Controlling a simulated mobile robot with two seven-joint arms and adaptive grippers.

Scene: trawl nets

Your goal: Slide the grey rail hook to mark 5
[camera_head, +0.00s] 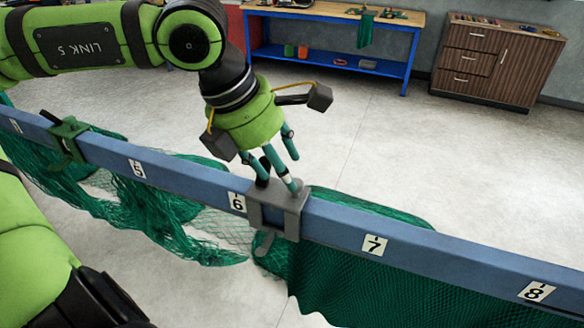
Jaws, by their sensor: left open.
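The grey rail hook (277,212) sits over the blue rail (330,220), just right of the mark 6 label (237,202). Its lower hook end hangs at the front of the rail. The mark 5 label (137,168) is farther left, with bare rail between the two labels. My left gripper (279,183) points down over the grey hook. Its fingers are open, with tips at the top of the hook; I cannot tell whether they touch it. My right gripper is not in view.
A green rail hook (67,141) sits on the rail left of mark 5. Marks 7 (374,245) and 8 (536,292) are to the right. Green netting (365,285) hangs below the rail. A blue-legged workbench (335,66) and wooden cabinet (495,62) stand behind clear floor.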

